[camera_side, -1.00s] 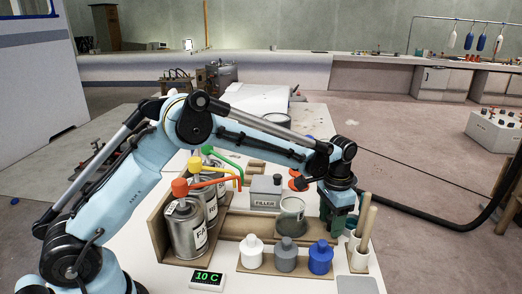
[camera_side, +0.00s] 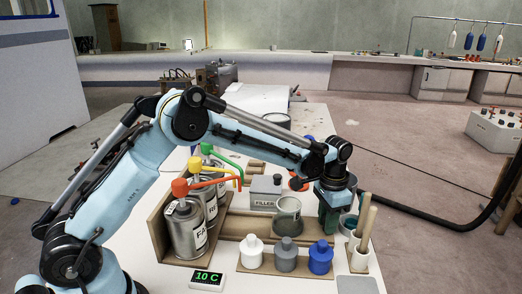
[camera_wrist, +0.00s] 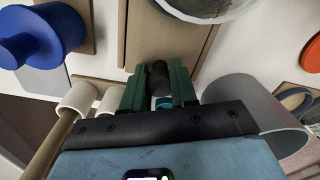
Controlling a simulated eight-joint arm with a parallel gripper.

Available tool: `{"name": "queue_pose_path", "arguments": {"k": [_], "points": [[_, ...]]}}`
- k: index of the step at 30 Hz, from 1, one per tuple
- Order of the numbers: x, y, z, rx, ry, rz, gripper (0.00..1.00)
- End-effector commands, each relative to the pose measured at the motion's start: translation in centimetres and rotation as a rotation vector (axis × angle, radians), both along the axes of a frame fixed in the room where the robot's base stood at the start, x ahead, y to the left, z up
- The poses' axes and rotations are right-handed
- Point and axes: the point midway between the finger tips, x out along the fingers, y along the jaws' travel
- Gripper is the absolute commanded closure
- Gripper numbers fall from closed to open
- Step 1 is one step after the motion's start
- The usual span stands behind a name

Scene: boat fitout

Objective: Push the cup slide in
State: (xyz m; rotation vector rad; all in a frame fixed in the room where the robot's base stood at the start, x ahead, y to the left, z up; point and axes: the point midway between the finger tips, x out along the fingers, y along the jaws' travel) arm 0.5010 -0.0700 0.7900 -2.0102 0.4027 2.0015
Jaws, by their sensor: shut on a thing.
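The cup slide (camera_wrist: 165,42) is a flat wooden piece in the wrist view, with a dark knob (camera_wrist: 159,78) at its near end. A grey cup (camera_side: 288,223) stands on it in the side view; its rim (camera_wrist: 208,14) shows at the top of the wrist view. My gripper (camera_wrist: 158,92) has its two green fingers shut on the knob, one on each side. In the side view my gripper (camera_side: 328,215) is just right of the cup, and the knob is hidden there.
White, grey and blue bottles (camera_side: 285,256) stand in front of the slide. A stick holder (camera_side: 359,245) is close on the right of my gripper. The grey filler box (camera_side: 265,192) is behind, and tall cans (camera_side: 186,229) with coloured levers stand left.

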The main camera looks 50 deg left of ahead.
Motion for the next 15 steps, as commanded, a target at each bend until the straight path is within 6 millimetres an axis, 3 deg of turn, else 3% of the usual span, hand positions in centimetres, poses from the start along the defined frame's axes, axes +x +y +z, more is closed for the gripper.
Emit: {"name": "queue_pose_path", "arguments": {"k": [9,15], "points": [[-4.6,4.8,0.1,0.005,0.006,0.006,1.0],[-5.7,5.8,0.1,0.005,0.003,0.003,1.0]]}}
